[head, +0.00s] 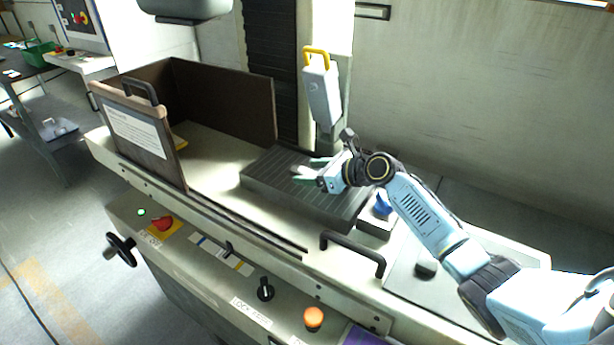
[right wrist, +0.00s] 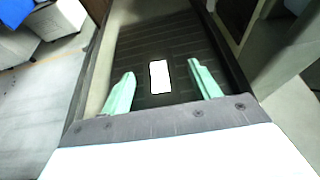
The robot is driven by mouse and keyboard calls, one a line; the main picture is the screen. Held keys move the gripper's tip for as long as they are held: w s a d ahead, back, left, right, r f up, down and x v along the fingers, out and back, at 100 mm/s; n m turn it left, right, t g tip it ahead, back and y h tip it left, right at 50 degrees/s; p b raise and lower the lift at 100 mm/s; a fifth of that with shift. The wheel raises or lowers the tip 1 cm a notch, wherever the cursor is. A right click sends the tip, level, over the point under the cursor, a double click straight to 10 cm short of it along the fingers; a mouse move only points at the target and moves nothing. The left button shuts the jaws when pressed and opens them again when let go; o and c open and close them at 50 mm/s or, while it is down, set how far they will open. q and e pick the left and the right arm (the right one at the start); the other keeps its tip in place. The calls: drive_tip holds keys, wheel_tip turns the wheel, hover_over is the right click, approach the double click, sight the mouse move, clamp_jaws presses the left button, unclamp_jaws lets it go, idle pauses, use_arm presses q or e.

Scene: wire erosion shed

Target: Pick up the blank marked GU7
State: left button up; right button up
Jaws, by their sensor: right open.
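A white, blank-like rectangle (right wrist: 159,77) lies on a dark grooved plate (right wrist: 200,32) in the right wrist view. No marking can be read on it, so I cannot tell whether it is the blank marked GU7. My right gripper (right wrist: 161,72) is open, with its green fingers on either side of the rectangle in the picture; I cannot tell the height gap. In the head view the right gripper (head: 307,171) is over the grooved plate (head: 268,187). A pale piece shows by its fingers, partly hidden. My left gripper is not in view.
A brown guard (head: 230,105) stands behind the bed, and a door panel with a notice (head: 140,130) stands at left. A white head with a yellow handle (head: 322,95) hangs close behind my right gripper. A blue item (head: 382,206) sits right of the plate, near a black handle (head: 352,250).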

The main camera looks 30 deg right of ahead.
drive_tip(key=c, duration=1.3)
drive_tip(key=shift+r, duration=0.15)
clamp_jaws()
